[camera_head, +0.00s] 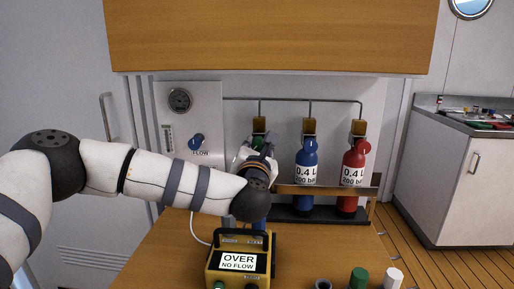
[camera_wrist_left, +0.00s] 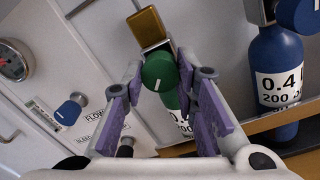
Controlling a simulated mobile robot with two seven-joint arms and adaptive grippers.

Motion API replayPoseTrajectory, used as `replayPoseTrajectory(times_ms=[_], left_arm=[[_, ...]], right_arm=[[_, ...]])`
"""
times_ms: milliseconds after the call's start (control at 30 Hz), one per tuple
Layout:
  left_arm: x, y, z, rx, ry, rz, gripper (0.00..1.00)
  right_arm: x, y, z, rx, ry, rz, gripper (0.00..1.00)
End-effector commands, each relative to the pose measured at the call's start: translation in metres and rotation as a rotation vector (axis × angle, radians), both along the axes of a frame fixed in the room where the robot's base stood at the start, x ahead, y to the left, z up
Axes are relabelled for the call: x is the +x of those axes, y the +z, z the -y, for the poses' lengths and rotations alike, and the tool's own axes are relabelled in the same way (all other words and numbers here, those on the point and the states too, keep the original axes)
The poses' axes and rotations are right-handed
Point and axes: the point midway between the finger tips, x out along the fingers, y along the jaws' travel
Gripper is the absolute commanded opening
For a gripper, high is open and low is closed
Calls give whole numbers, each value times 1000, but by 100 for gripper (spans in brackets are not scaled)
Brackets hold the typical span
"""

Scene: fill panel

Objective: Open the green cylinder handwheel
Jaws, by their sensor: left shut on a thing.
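The green handwheel (camera_wrist_left: 159,72) is a round knob with a white line mark, on top of the green cylinder below a brass block (camera_wrist_left: 147,26). In the head view a bit of the green handwheel (camera_head: 259,142) shows past my gripper. My left gripper (camera_wrist_left: 161,76) is shut on the handwheel, with one purple-padded finger on each side of it. In the head view my left gripper (camera_head: 256,152) and wrist hide most of the green cylinder. A strip of its label (camera_wrist_left: 184,124) shows between the fingers. My right gripper is not in view.
Blue (camera_head: 306,163) and red (camera_head: 351,174) cylinders stand to the right in the same rack. A panel with a gauge (camera_head: 179,100) and blue FLOW knob (camera_head: 196,142) is at left.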

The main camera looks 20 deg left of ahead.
Motion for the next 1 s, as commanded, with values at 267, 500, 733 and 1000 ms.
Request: replayPoseTrajectory(times_ms=[267, 500, 733, 1000], left_arm=[[1, 1, 0, -256, 1, 54, 0], [1, 1, 0, -475, 1, 96, 0], [1, 2, -1, -651, 2, 133, 0], [1, 3, -1, -791, 2, 162, 0]], right_arm=[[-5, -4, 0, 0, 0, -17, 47], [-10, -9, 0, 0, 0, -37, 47], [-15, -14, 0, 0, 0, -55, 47], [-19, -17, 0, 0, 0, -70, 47]])
